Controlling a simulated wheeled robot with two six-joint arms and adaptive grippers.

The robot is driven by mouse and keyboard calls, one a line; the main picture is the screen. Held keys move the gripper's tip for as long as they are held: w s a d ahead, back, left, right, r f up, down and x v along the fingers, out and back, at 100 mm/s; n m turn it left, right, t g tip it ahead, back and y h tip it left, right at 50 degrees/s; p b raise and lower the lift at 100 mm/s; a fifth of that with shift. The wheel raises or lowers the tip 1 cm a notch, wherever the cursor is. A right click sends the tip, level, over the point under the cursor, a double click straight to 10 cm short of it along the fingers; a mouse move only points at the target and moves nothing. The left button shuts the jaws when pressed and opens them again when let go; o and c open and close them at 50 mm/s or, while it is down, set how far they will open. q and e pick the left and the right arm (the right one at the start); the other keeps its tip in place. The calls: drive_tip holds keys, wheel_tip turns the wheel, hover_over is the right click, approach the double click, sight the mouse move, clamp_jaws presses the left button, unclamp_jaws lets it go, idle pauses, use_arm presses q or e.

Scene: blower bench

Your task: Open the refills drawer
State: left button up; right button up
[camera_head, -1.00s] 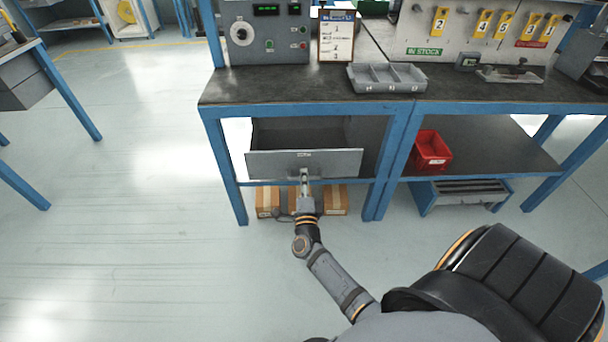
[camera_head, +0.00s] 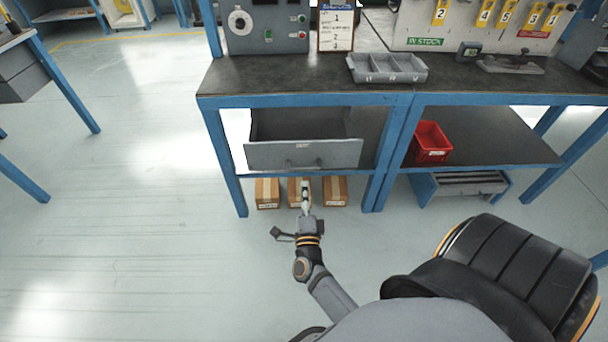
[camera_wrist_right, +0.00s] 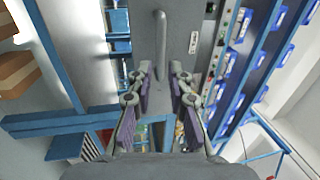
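The grey refills drawer (camera_head: 280,157) under the left part of the bench stands pulled out, its dark inside showing above the front panel. Its handle (camera_head: 304,162) is on the front panel; it also shows as a bar on the grey panel in the right wrist view (camera_wrist_right: 161,38). My right gripper (camera_head: 305,188) is just in front of and below the drawer front, apart from the handle. In the right wrist view its fingers (camera_wrist_right: 160,75) are spread with nothing between them. My left gripper is not in view.
Several cardboard boxes (camera_head: 335,191) sit on the floor below the drawer. A red bin (camera_head: 432,145) is on the lower shelf to the right. A grey divided tray (camera_head: 388,68) lies on the bench top (camera_head: 290,82). The floor left of the bench is clear.

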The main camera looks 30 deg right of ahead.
drive_tip(key=shift+v, duration=1.95)
drive_tip(key=w+a+f+n+g+y, duration=0.1)
drive_tip(key=a+f+n+g+y, duration=0.45)
drive_tip(key=f+n+y, duration=0.75)
drive_tip(key=s+a+f+n+g, duration=0.2)
drive_tip(key=s+f+n+g, duration=0.1)
drive_tip(key=s+f+n, duration=0.25)
drive_tip(key=s+d+f+n+g+h, duration=0.1)
drive_tip(key=s+d+f+n+g, duration=0.15)
drive_tip(key=s, duration=0.25)
drive_tip(key=s+d+f+n+g+h, duration=0.1)
drive_tip(key=s+d+f+n+g, duration=0.1)
drive_tip(key=s+f+n+g, duration=0.3)
use_arm(q)
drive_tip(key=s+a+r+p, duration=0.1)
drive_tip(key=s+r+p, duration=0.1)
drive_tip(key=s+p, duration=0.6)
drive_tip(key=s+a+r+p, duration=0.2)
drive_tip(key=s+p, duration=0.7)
drive_tip(key=p, duration=0.7)
use_arm(e)
drive_tip(key=s+d+r, duration=0.1)
drive_tip(key=s+r, duration=0.2)
drive_tip(key=s, duration=0.6)
drive_tip(key=s+d+r+m+h, duration=0.1)
drive_tip(key=s+d+r, duration=0.1)
drive_tip(key=s, duration=0.8)
drive_tip(key=shift+s+d+r, duration=0.3)
drive_tip(key=shift+s+r, duration=0.05)
drive_tip(key=shift+r, duration=0.15)
